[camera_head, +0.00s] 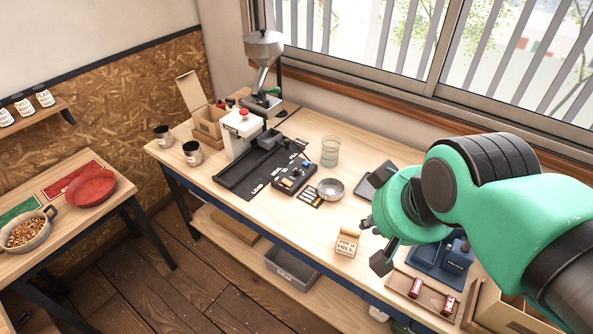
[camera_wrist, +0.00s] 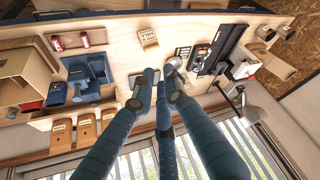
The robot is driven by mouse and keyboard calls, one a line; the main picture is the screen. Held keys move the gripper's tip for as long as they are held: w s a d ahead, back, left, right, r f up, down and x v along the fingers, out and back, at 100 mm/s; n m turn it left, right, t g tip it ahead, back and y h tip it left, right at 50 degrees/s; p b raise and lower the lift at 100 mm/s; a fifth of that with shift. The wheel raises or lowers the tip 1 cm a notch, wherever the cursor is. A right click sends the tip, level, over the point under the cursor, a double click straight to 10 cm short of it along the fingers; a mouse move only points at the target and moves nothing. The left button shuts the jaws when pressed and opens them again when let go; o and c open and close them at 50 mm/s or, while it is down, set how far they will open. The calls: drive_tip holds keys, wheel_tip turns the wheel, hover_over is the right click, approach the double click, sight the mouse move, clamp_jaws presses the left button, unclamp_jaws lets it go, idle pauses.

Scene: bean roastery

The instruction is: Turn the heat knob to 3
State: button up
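A small black control box (camera_head: 293,176) with little coloured parts on top sits on the bench beside a black mat. The heat knob and its marks are too small to make out. In the wrist view the box (camera_wrist: 203,52) lies beyond my fingers, to their right. A white machine with a red top button (camera_head: 243,116) stands left of the box. My gripper (camera_head: 375,240) is over the front of the bench, right of the control box and apart from it. Its fingers (camera_wrist: 157,88) are spread with nothing between them.
A metal bowl (camera_head: 330,189) and a glass (camera_head: 330,152) stand close to the control box. A small labelled paper bag (camera_head: 346,244) is near my gripper. A dark tablet-like object (camera_head: 379,175) lies behind it.

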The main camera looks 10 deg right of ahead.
drive_tip(key=o, duration=0.4)
drive_tip(key=shift+w, duration=0.1)
drive_tip(key=shift+o, duration=0.3)
drive_tip(key=shift+w+r, duration=0.2)
drive_tip(key=w+a+r+n+g+p, duration=0.1)
drive_tip(key=w+n+g+p, duration=0.15)
drive_tip(key=w, duration=1.35)
drive_tip(key=w+a+r+n+g+p, duration=0.1)
drive_tip(key=w+n+p, duration=0.15)
drive_tip(key=w, duration=1.45)
drive_tip(key=w+a+f+n+g+p, duration=0.2)
drive_tip(key=w+f+n+p, duration=0.2)
drive_tip(key=w+f, duration=1.9)
wheel_tip(320, 180, down, 3)
drive_tip(key=shift+w+a+f+p, duration=0.15)
drive_tip(key=shift+w+a+p, duration=0.15)
drive_tip(key=shift+p, duration=0.35)
drive_tip(key=shift+s+f, duration=0.1)
